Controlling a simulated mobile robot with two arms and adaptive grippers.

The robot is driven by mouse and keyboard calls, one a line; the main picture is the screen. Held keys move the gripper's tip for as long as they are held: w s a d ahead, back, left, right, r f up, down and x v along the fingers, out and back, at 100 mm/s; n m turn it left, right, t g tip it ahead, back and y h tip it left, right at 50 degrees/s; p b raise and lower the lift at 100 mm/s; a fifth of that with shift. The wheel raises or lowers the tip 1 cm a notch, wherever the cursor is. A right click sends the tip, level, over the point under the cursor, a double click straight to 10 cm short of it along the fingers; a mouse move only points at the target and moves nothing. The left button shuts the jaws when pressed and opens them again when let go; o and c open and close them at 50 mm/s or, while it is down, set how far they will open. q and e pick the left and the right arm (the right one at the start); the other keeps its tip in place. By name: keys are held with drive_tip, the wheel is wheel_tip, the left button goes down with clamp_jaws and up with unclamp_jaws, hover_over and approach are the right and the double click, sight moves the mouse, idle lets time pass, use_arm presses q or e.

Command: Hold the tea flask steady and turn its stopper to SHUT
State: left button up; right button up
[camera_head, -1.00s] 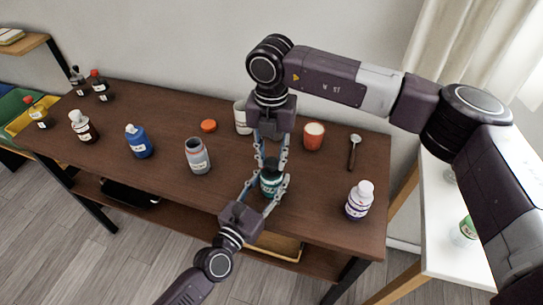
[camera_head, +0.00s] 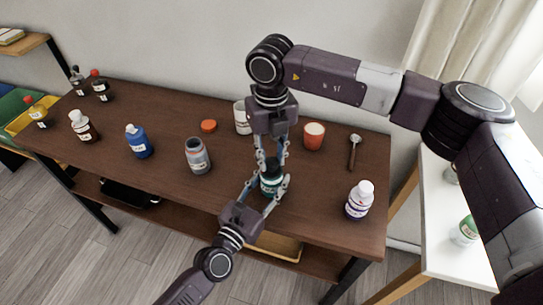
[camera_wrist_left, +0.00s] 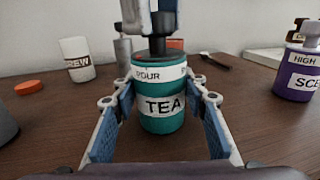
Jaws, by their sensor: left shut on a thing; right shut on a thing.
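The teal tea flask (camera_head: 271,182) stands upright on the dark brown table. In the left wrist view the flask (camera_wrist_left: 162,118) shows a TEA label and a white band reading POUR, with part of another word at its right. Its dark stopper (camera_wrist_left: 163,47) sits on top. My left gripper (camera_head: 267,190) is shut on the flask, one finger on each side of its body. My right gripper (camera_head: 271,164) comes down from above and is shut on the stopper. The right fingers hide much of the stopper, and I see no SHUT mark.
A purple bottle (camera_head: 359,204) stands to the right, a grey jar (camera_head: 198,159) and blue bottle (camera_head: 139,143) to the left. Behind are a white BREW jar (camera_wrist_left: 77,59), an orange lid (camera_head: 208,126), a red cup (camera_head: 313,138) and a spoon (camera_head: 353,152).

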sight(271, 161)
drive_tip(key=n, duration=0.5)
drive_tip(key=shift+n, duration=0.4)
drive_tip(key=n, duration=0.5)
drive_tip(key=shift+n, duration=0.3)
drive_tip(key=o, duration=1.2)
drive_tip(key=shift+c, duration=0.2)
drive_tip(key=shift+r, duration=0.15)
wheel_tip(271, 161, up, 12)
